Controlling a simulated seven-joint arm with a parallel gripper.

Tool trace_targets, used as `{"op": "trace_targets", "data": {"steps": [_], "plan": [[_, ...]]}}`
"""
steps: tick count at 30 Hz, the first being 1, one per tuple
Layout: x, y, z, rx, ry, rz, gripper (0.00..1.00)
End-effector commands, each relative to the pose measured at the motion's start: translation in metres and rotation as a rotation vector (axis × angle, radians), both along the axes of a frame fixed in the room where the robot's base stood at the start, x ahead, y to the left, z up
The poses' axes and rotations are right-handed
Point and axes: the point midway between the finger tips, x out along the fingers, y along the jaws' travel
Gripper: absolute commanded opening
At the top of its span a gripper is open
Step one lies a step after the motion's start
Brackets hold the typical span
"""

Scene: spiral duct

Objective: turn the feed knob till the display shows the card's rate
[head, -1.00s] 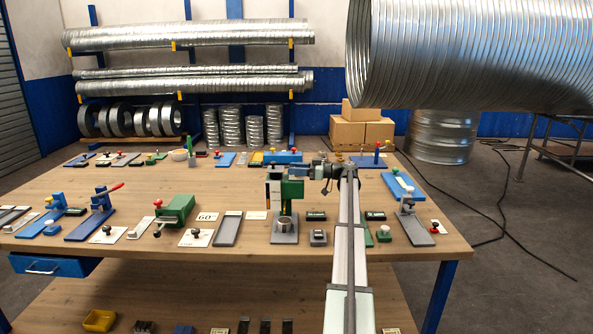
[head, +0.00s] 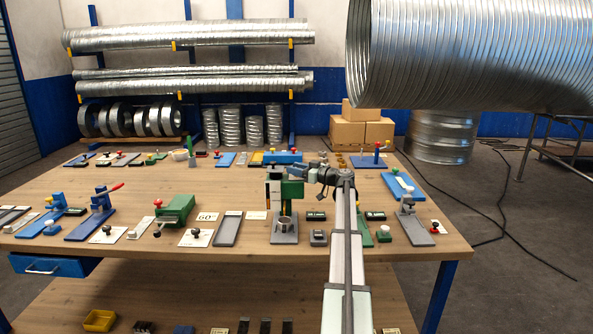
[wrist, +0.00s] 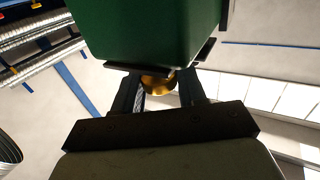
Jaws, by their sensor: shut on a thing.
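A bench machine with a green head (head: 292,191) stands on a grey base (head: 285,237) near the middle of the table. My gripper (head: 309,173) is at the upper right of the green head. In the wrist view, the green housing (wrist: 150,35) fills the top. My gripper (wrist: 160,90) is shut on a round brass knob (wrist: 158,84), with one finger on each side of it. In the head view the knob is hidden. A small dark display (head: 316,216) lies right of the machine; its reading is too small to tell. A pale card (head: 257,216) lies left of it, unreadable.
A grey tray (head: 229,229) and a card marked "60" (head: 207,217) lie to the left. A small grey block (head: 318,237) stands close to the right of the base. Several other fixtures crowd the front edge. A large spiral duct (head: 470,55) hangs at the upper right.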

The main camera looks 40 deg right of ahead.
Motion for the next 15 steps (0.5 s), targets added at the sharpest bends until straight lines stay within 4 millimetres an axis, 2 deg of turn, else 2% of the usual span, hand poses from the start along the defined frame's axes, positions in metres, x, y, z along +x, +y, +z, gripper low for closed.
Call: {"op": "trace_targets", "data": {"steps": [11,12,15], "plan": [[-0.0005,-0.0002,0.0000,0.002,0.000,-0.014,0.10],[-0.0004,-0.0003,0.0000,0.002,0.001,-0.014,0.44],[-0.0004,-0.0002,0.0000,0.001,0.000,-0.014,0.54]]}}
